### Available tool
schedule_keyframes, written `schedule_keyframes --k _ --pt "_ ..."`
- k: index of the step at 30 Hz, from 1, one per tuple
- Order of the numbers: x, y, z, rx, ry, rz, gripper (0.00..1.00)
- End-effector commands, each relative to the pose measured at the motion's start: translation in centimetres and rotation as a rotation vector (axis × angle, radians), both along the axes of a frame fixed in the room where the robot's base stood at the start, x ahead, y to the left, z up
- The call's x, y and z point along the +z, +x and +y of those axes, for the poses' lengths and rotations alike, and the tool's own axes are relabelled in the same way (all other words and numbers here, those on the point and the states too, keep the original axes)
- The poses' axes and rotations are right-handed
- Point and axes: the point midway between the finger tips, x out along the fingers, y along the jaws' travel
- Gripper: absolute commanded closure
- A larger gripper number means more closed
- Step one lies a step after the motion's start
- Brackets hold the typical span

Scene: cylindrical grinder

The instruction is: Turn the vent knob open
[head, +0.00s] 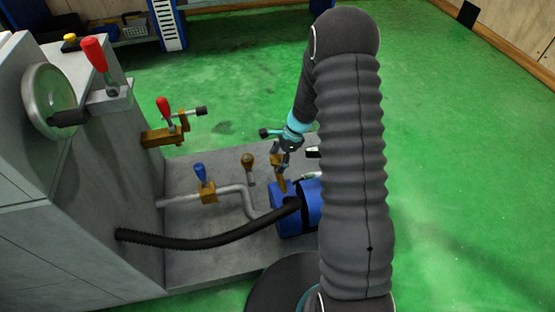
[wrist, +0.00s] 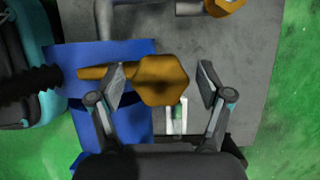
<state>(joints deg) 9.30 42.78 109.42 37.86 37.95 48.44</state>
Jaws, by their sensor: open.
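A brass hexagonal knob (wrist: 162,80) shows in the middle of the wrist view, with a brass stem or bar running left from it. It looks like the vent knob and sits over the blue tank. In the head view brass parts (head: 281,184) show above the blue tank (head: 288,222), just below my gripper (head: 284,160). In the wrist view my gripper (wrist: 162,84) is open, with one finger on each side of the knob. A gap shows on both sides, so neither finger appears to touch it. I cannot tell the depth between fingertips and knob.
A black hose (head: 200,242) runs from the grey machine (head: 75,200) to the blue tank. A pipe with a blue-handled valve (head: 203,183) and another brass fitting (head: 248,160) stand to the left. Red-handled clamps (head: 165,115) jut from the machine. Green floor (head: 450,170) is clear at right.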

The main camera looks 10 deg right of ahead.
Motion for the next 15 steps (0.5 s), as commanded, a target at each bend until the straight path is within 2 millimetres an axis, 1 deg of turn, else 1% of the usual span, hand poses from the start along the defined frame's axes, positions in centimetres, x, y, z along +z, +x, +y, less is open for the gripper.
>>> schedule_keyframes --k 7,8,9,11,12,15 --pt "-0.09 0.00 0.05 0.000 0.000 0.000 0.22" --pt "-0.08 0.00 0.04 0.000 0.000 0.000 0.25" --pt "-0.08 0.00 0.05 0.000 0.000 0.000 0.35" --pt "-0.07 0.00 0.05 0.000 0.000 0.000 0.50" --pt "-0.07 0.00 0.05 0.000 0.000 0.000 0.60" --pt "-0.07 0.00 0.05 0.000 0.000 0.000 0.82"
